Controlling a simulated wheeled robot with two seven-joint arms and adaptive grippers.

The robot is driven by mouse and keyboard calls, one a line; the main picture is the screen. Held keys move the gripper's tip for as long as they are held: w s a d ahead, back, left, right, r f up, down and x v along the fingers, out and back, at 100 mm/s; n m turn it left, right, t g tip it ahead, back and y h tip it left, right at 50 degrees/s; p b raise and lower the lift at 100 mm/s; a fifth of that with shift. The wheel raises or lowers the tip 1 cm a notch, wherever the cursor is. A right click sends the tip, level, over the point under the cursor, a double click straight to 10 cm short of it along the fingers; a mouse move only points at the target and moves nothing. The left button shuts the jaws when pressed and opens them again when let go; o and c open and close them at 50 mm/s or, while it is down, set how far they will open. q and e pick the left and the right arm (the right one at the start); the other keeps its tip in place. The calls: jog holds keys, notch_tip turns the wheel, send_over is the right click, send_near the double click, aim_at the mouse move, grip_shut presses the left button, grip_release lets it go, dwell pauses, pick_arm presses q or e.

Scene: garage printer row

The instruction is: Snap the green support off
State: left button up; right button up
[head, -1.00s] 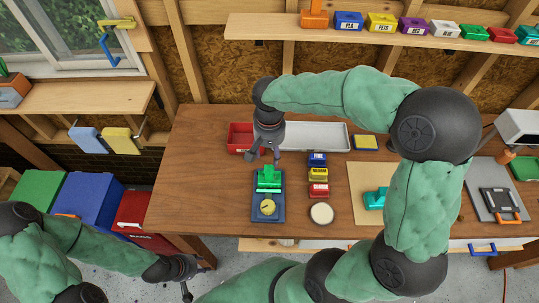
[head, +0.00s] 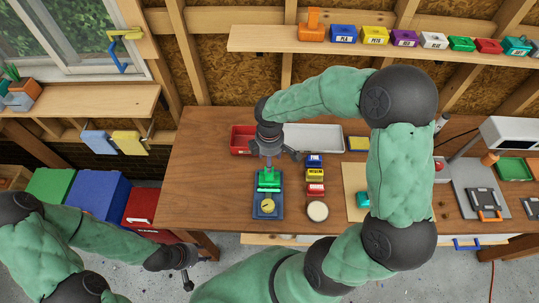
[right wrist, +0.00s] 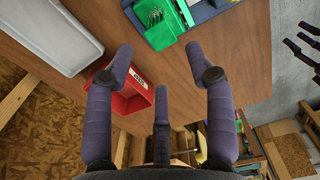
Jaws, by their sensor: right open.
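My right gripper (head: 272,157) is open with spread fingers, just behind and above the support, and holds nothing. In the right wrist view its fingers (right wrist: 160,62) point toward the bench, short of the support. My left gripper (head: 190,271) is open and empty, low at the left, off the bench.
A red bin (head: 238,145) and a grey tray (head: 338,137) lie behind the fixture. Small blue, yellow and red boxes (head: 315,188) and a round pale disc (head: 317,211) stand to its right. A teal part (head: 362,200) lies on a tan mat. Bench left of the fixture is clear.

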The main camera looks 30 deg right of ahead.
jog(key=shift+f+b, duration=4.3)
jog(key=shift+f, duration=1.15)
grip_shut()
grip_release()
jog(key=shift+r, duration=0.15)
